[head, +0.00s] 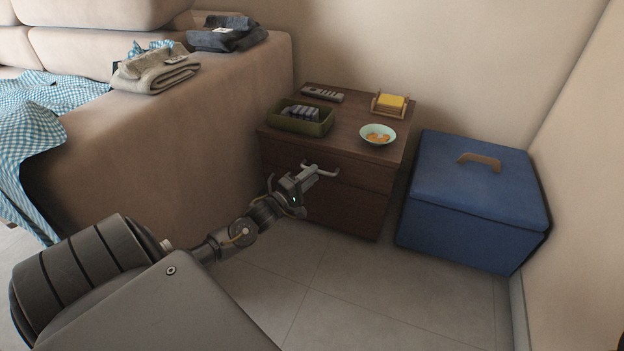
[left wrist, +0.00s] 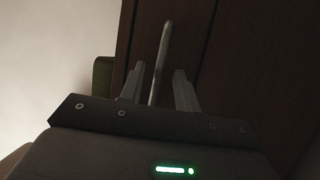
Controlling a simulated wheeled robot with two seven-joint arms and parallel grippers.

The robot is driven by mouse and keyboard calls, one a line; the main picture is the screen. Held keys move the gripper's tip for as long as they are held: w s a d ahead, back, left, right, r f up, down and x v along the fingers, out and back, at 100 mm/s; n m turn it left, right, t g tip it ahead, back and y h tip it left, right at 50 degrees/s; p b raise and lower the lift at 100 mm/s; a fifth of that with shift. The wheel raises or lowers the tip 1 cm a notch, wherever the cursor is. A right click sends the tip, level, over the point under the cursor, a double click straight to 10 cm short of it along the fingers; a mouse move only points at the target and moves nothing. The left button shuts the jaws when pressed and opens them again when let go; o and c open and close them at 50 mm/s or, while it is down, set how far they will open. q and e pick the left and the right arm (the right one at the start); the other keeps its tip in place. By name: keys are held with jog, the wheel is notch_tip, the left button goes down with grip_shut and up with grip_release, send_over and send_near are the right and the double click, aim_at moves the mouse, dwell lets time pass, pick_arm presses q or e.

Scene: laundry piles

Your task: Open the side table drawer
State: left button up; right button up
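The side table (head: 350,119) is dark brown wood with drawers in its front, beside the sofa. Its upper drawer (head: 368,174) looks closed. A pale bar handle (head: 328,173) is on that drawer front. My left gripper (head: 308,176) reaches the handle from the front left. In the left wrist view, the gripper (left wrist: 159,88) is open, with one finger on each side of the handle bar (left wrist: 164,50). The bar stands between the fingers, and I cannot tell whether either finger touches it. My right gripper is not in view.
On the tabletop are a green tray (head: 314,128), a remote (head: 322,94), a bowl (head: 378,134) and a wooden holder with yellow notes (head: 390,102). A blue lidded box (head: 470,198) stands right of the table. The sofa (head: 190,130) is left. Tiled floor in front is clear.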

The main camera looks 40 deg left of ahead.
pick_arm(q)
jog(key=shift+w+r, duration=0.1)
jog(key=shift+w, duration=0.2)
grip_shut()
jog(key=shift+s+d, duration=0.1)
jog(key=shift+d, duration=0.05)
